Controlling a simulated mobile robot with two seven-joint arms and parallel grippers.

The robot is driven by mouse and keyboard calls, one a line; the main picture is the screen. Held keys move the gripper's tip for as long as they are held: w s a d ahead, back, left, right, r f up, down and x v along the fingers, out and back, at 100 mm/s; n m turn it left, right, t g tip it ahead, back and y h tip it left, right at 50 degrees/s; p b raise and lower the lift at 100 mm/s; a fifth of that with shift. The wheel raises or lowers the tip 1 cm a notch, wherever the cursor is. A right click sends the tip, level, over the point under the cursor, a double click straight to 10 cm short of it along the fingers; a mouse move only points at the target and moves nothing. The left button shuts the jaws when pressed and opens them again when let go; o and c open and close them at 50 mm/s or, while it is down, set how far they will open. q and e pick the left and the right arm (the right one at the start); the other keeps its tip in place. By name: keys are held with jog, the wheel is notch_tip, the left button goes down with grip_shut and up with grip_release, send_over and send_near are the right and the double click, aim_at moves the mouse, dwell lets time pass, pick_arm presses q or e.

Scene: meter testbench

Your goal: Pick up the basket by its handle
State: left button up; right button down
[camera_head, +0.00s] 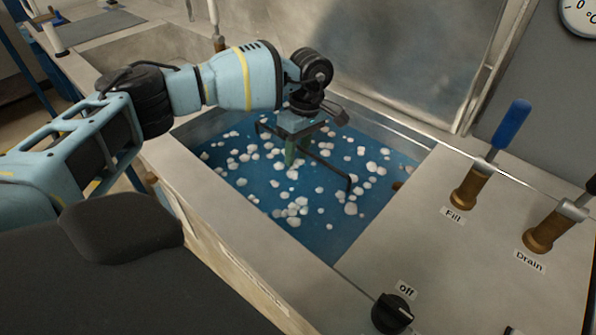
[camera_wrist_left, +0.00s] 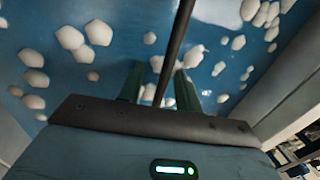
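The basket's handle is a thin dark bar (camera_head: 330,167) that spans above the blue water in the tank and bends down near its ends. The basket's body is not clearly visible under the water and floating white pieces. My left gripper (camera_head: 291,157) points down into the tank at the handle. In the left wrist view, its two green fingers (camera_wrist_left: 160,75) stand apart, with the dark bar (camera_wrist_left: 178,35) running between them. Gaps show on both sides of the bar, so the fingers do not look closed on it. My right gripper is not in view.
The tank's front rim (camera_head: 245,255) and metal back wall surround the water, with many white pieces (camera_head: 290,210) afloat. To the right, the counter carries the Fill valve (camera_head: 470,188), the Drain valve (camera_head: 546,232) and a black knob (camera_head: 392,313).

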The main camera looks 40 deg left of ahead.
pick_arm(q)
jog(key=shift+s+f, duration=0.1)
jog(key=shift+f, duration=0.25)
jog(key=shift+c, duration=0.2)
grip_shut()
jog(key=shift+r, duration=0.1)
dwell(0.9)
